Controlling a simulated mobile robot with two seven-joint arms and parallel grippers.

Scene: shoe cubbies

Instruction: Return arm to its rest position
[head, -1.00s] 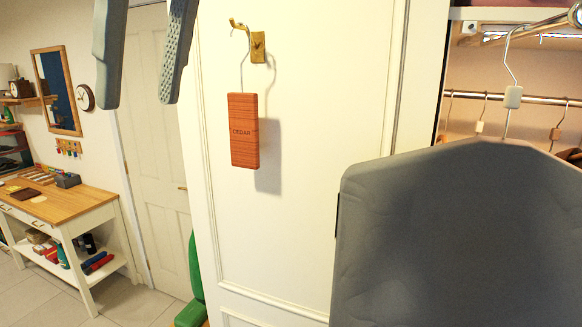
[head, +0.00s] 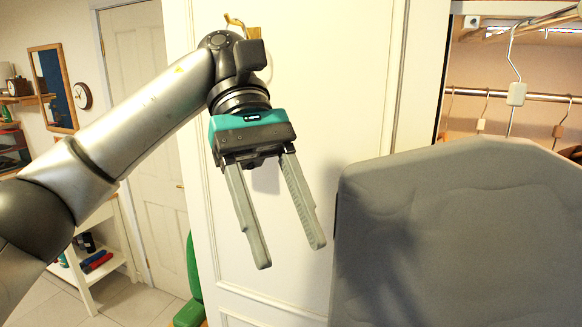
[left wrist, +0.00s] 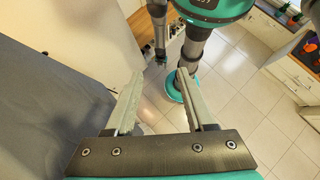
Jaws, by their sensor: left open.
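My left gripper (head: 290,257) hangs in the middle of the head view, its arm coming in from the left. Its two grey fingers point down and stand apart, with nothing between them. It is in front of the white panelled door, left of the grey garment bag (head: 460,240). In the left wrist view the open fingers (left wrist: 160,75) point out over the tiled floor, and the grey bag (left wrist: 45,100) is close on the left. My right gripper cannot be made out.
The white door (head: 345,90) carries a brass hook (head: 235,22), mostly behind my wrist. The cedar block is hidden behind my gripper. A hanger (head: 516,95) and rail show at right. A white workbench shelf (head: 95,275) stands at left. The tiled floor (left wrist: 240,100) has free room.

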